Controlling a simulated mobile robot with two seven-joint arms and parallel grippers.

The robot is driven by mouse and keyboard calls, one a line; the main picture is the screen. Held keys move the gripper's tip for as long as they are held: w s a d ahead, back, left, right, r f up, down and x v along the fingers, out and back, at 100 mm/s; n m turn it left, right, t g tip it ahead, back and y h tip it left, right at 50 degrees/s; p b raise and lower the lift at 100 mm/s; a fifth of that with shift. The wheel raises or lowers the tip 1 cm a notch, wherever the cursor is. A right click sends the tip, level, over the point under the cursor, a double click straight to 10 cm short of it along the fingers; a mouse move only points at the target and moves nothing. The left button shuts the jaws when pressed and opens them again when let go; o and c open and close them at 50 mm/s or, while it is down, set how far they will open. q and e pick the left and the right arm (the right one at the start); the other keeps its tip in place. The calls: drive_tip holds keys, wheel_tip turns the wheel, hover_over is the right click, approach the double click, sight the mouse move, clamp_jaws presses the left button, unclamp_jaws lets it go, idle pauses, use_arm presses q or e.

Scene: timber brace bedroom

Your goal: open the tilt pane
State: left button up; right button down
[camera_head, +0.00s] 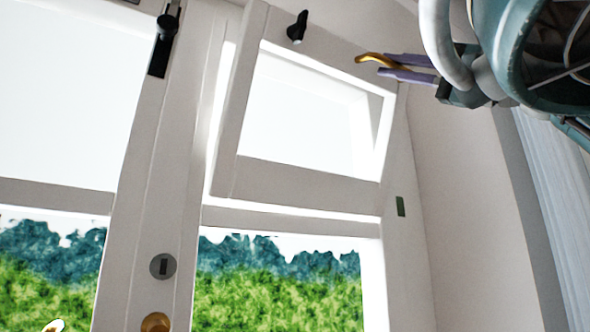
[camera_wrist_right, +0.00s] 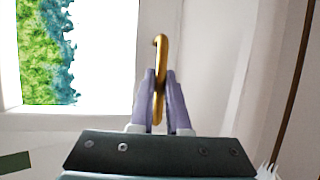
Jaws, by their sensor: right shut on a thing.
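The tilt pane (camera_head: 285,180) is a white-framed small window at upper centre in the head view. It stands at an angle to its surrounding frame, with its side edge showing and bright strips along its left and lower edges. A gold handle (camera_head: 368,58) is at its upper right. My right gripper (camera_head: 385,67) comes in from the right, its purple fingers shut on this handle. In the right wrist view the gold handle (camera_wrist_right: 161,50) stands upright between the fingers (camera_wrist_right: 160,80). How the handle joins the pane is hard to see. My left gripper is out of view.
A black knob (camera_head: 297,27) sits on the pane's top rail, and a black handle (camera_head: 163,45) on the post at left. A round grey plate (camera_head: 163,266) and a brass knob (camera_head: 155,322) are lower down. A pale curtain (camera_head: 560,200) hangs at right.

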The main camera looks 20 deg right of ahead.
drive_tip(key=shift+s, duration=0.1)
drive_tip(key=c, duration=0.9)
unclamp_jaws()
drive_tip(key=shift+f, duration=0.1)
drive_tip(key=shift+s+f, duration=0.1)
drive_tip(key=b+v, duration=0.7)
drive_tip(key=v, duration=0.2)
drive_tip(key=shift+s+d+f, duration=0.2)
drive_tip(key=shift+s+d, duration=0.05)
